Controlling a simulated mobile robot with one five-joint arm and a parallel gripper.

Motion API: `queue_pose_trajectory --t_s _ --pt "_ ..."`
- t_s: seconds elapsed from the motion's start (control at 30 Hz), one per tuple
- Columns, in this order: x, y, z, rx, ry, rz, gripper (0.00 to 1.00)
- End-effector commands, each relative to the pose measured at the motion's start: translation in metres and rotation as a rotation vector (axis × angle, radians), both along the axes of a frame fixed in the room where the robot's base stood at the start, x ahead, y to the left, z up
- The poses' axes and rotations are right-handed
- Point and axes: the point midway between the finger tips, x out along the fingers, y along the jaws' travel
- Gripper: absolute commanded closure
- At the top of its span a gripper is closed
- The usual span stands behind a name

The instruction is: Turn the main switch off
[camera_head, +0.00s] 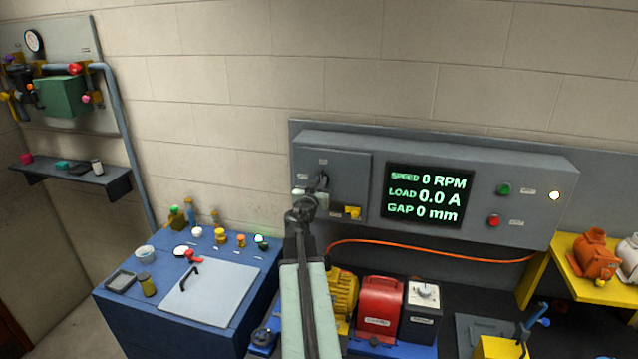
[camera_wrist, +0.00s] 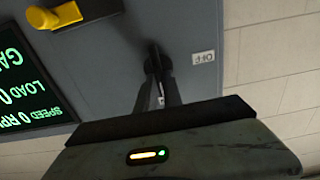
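A grey control panel (camera_head: 335,222) is mounted on the back wall. A dark switch lever (camera_head: 323,180) shows at its left part, partly hidden by my arm. In the wrist view the dark lever (camera_wrist: 152,50) stands at my fingertips, beside a white OFF label (camera_wrist: 203,57). My gripper (camera_head: 309,192) is up at the panel's left part. In the wrist view its dark fingers (camera_wrist: 157,68) come close together at the lever. I cannot tell whether they hold it or only touch it.
A yellow handle (camera_head: 352,213) sits just right of the lever. A lit display (camera_head: 425,196) reads zero values. Green (camera_head: 504,189) and red (camera_head: 493,221) buttons are further right. Below stand a yellow motor (camera_head: 343,290), a red box (camera_head: 380,308) and a blue bench (camera_head: 185,330).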

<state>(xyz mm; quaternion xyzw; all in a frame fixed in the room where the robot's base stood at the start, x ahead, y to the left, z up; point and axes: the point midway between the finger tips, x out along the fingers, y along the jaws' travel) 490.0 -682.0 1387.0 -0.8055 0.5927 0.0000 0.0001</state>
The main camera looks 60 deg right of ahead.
Motion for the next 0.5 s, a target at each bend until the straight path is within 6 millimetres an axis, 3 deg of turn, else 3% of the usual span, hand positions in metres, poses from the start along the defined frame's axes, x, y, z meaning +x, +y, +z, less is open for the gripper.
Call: queue_pose_trajectory --t_s 0.07,0.5 --pt "0.0056 -0.0065 0.0 0.0 0.0 0.006 1.0" --pt "0.0025 0.0013 -0.0006 -0.035 0.111 0.003 1.0"
